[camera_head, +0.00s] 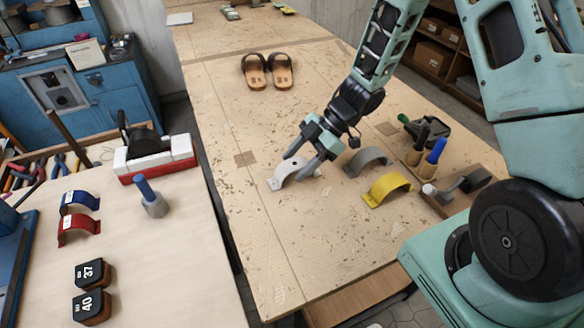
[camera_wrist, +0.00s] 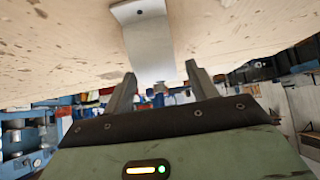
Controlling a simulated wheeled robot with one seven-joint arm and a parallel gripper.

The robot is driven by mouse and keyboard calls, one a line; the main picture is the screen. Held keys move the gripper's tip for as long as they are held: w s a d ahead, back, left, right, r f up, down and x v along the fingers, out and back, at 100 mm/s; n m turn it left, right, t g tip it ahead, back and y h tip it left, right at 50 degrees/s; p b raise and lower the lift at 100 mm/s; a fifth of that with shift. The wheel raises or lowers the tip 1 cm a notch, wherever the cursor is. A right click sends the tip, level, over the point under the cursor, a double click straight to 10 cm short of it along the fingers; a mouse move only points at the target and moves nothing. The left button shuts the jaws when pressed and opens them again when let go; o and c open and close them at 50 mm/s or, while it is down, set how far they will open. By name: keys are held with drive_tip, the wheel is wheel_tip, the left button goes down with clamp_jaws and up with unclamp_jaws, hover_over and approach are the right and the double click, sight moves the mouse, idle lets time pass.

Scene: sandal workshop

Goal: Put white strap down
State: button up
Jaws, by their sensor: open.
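The white strap (camera_head: 285,172) is an arched band resting on the wooden table, in the middle of the head view. My gripper (camera_head: 301,165) is at the table with its fingers at the strap, and part of the strap is hidden behind them. In the wrist view the strap (camera_wrist: 150,42) shows its flat end with a hole and runs toward the gap between the fingers. The fingers of my gripper (camera_wrist: 158,88) are apart, on either side of the strap. Whether they touch it I cannot tell.
A grey strap (camera_head: 367,160) and a yellow strap (camera_head: 387,188) stand to the right on the same table (camera_head: 300,250). Beyond are a green tool, pegs and a tray. Sandals (camera_head: 267,72) lie farther back. A workbench (camera_head: 170,265) with blue and red straps is at left. The near table is clear.

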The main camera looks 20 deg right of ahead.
drive_tip(key=v, duration=0.9)
drive_tip(key=w+a+r+m+t+h, duration=0.55)
drive_tip(key=a+r, duration=0.25)
drive_tip(key=a, duration=0.2)
drive_tip(key=s+a+m+g+h, duration=0.1)
drive_tip(key=s+a+m+g, duration=0.1)
drive_tip(key=s, duration=1.1)
drive_tip(key=s+a+m+g+h, duration=0.2)
drive_tip(key=s+g, duration=0.1)
drive_tip(key=s, duration=1.1)
drive_tip(key=shift+s+a+r+m+b, duration=0.25)
drive_tip(key=shift+s+r+m+b, duration=0.05)
drive_tip(key=shift+r+m+b, duration=0.1)
drive_tip(key=shift+f+g, duration=0.1)
drive_tip(key=shift+g, duration=0.15)
drive_tip(key=shift+f+b, duration=0.65)
drive_tip(key=shift+b, duration=0.1)
